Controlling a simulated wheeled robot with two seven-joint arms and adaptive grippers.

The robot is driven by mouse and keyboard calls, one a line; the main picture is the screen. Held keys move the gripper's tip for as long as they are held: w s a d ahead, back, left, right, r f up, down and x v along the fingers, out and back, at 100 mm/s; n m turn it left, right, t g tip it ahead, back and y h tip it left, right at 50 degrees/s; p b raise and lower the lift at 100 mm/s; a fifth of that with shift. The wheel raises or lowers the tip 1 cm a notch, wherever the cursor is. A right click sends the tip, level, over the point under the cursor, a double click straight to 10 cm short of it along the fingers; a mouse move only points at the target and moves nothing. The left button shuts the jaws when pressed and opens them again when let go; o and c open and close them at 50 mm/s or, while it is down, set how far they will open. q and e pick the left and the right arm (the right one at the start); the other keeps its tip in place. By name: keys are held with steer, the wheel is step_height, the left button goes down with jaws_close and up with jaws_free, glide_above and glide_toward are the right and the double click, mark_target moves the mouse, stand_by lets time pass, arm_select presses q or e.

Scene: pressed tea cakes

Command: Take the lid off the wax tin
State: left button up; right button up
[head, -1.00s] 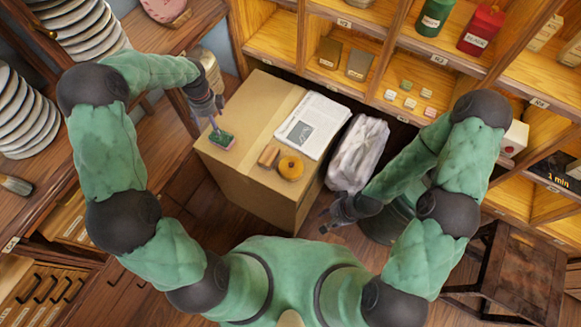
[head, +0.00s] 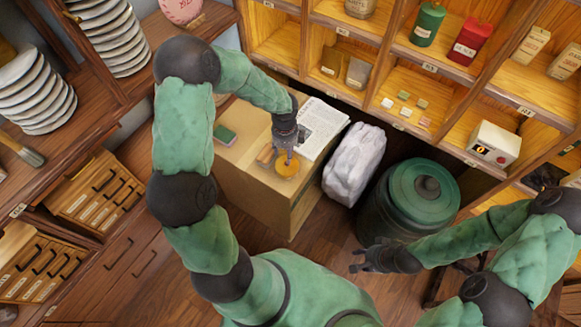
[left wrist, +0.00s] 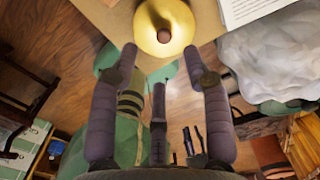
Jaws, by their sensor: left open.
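The round yellow wax tin (head: 286,169) sits on top of the cardboard box, partly hidden by my left gripper in the head view. In the left wrist view the tin (left wrist: 150,22) shows its lid from above with a small brown knob (left wrist: 164,36) in the middle. My left gripper (head: 285,155) is just over the tin. In the left wrist view its fingers (left wrist: 160,62) are spread and empty, apart from the knob. My right gripper (head: 356,259) is empty with its fingers apart, in front of the green drum, away from the box.
A white wrapped bundle (head: 354,160) and a green lidded drum (head: 412,205) stand to the right. Shelves line the back.

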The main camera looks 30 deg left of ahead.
arm_select(q)
step_height(320, 180, down, 2)
steer(key=shift+f+b, duration=0.25)
steer(key=shift+b, duration=0.05)
steer(key=f+b, duration=0.1)
steer(key=f, duration=0.1)
steer(key=f+b, duration=0.1)
steer(key=f, duration=0.2)
steer(key=shift+w+d+b, duration=0.2)
steer(key=shift+b, duration=0.1)
steer(key=shift+r, duration=0.15)
steer(key=shift+c, duration=0.3)
jaws_close()
